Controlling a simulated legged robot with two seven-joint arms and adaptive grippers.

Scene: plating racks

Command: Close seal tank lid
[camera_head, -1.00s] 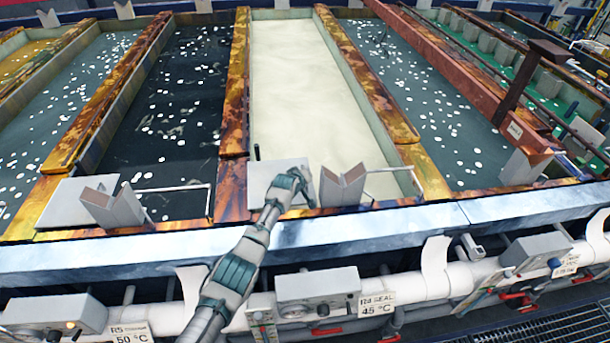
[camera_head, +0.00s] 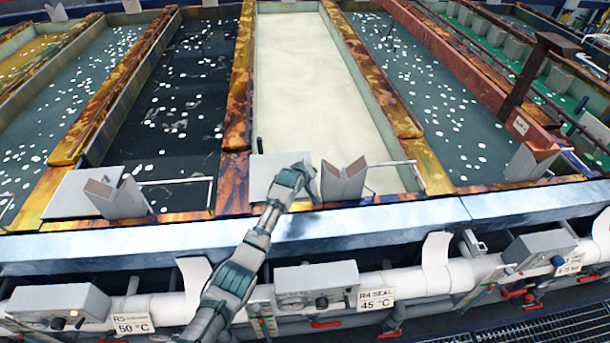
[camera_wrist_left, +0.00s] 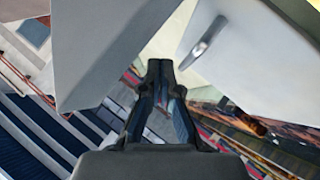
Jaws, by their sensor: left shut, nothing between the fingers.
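The seal tank (camera_head: 312,75) holds a pale cream surface between rusty, orange-stained walls. I cannot pick out a separate lid for certain. My left gripper (camera_head: 308,172) is at the front rim, between box and bracket. In the left wrist view its fingers (camera_wrist_left: 162,65) are shut and empty, between large pale grey panels (camera_wrist_left: 105,50). My right gripper is not in view.
Dark tanks with white floating dots flank the seal tank on the left (camera_head: 165,110) and right (camera_head: 450,110). A pale metal ledge (camera_head: 370,219) runs along the front. Below it are control boxes (camera_head: 318,285) and white pipes. Another V-shaped bracket (camera_head: 118,193) stands at left.

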